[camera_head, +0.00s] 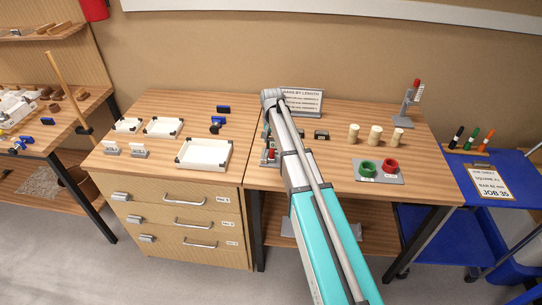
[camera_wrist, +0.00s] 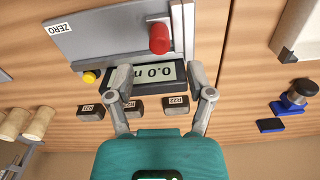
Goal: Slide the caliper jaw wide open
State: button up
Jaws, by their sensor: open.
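The caliper shows in the wrist view as a grey base plate (camera_wrist: 95,38) with a "ZERO" label, a yellow button (camera_wrist: 89,77), a red knob (camera_wrist: 159,38) on a grey upright piece, and a display (camera_wrist: 150,80) that reads 0.0, seen upside down. In the head view my arm hides most of the caliper, and a bit of red (camera_head: 271,153) shows at its left. My gripper (camera_wrist: 159,78) is open, with its fingers apart on either side of the display in the picture. The red knob lies beyond the fingertips, not between them. Whether the fingers touch the caliper I cannot tell.
Several small dark labelled blocks (camera_wrist: 133,109) lie near the display. A white tray (camera_head: 204,154) and a blue-and-black item (camera_head: 217,123) are on the left.

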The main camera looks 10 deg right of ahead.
aim_at(272, 149)
jog(key=shift+f+b, duration=2.7)
jog(key=shift+f, duration=0.3)
grip_shut()
